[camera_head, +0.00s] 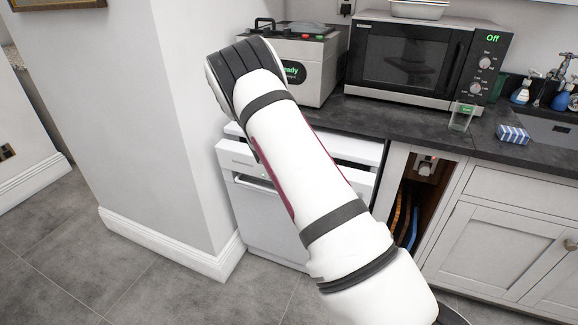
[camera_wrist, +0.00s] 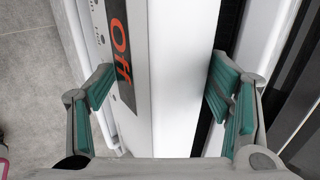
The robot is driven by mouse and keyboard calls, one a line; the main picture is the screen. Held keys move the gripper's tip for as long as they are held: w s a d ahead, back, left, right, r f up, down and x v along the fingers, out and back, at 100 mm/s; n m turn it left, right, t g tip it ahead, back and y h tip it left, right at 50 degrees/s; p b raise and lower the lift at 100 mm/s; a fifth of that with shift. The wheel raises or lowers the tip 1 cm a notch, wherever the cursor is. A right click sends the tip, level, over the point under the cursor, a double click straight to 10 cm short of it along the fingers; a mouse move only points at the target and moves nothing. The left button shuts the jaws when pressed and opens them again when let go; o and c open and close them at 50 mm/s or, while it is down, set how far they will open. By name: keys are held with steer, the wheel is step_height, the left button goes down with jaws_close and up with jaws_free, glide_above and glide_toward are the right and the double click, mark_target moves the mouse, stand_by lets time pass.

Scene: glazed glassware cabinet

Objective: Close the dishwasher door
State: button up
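The white dishwasher (camera_head: 262,218) stands under the dark worktop, partly hidden behind my arm in the head view. Its door stands slightly open, with the top edge out in front of the worktop. In the wrist view the door's top edge (camera_wrist: 175,60) runs up the picture, with a panel reading "Off" on its left side. My gripper (camera_wrist: 160,95) is open above this edge. One green-padded finger is on the panel side, the other by the dark gap behind the door. I cannot tell whether either touches. My gripper is hidden in the head view.
A white wall corner (camera_head: 190,130) stands close to the left of the dishwasher. The worktop (camera_head: 400,116) carries a microwave (camera_head: 405,60), a toaster-like appliance (camera_head: 318,68), a glass (camera_head: 461,117) and a blue-white box (camera_head: 512,134). An open niche (camera_head: 412,205) is at right. Grey floor lies clear in front.

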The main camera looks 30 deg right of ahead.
steer(key=v, duration=1.2)
steer(key=shift+s+d+f+m, duration=0.15)
steer(key=shift+s+f+m, duration=0.05)
steer(key=shift+f+m, duration=0.1)
steer(key=c, duration=0.7)
steer(key=s+f+m, duration=0.1)
steer(key=m, duration=0.1)
steer(key=s+d+f+m+g+y+b, duration=0.1)
steer(key=s+m, duration=0.1)
steer(key=m, duration=0.1)
steer(key=s+f+m+b, duration=0.1)
steer(key=m, duration=0.2)
steer(key=shift+s+d+f+g, duration=0.25)
steer(key=shift+s+d+g, duration=0.05)
steer(key=shift+d+g, duration=0.1)
jaws_close()
steer(key=s+f+m+g+y+b, duration=0.1)
steer(key=s+f+m+y+b, duration=0.2)
steer(key=m, duration=0.6)
steer(key=w+d+f+b, duration=0.1)
steer(key=w+d+f, duration=0.2)
steer(key=d+f, duration=0.2)
steer(key=shift+w+f, duration=0.25)
steer(key=shift+f, duration=1.4)
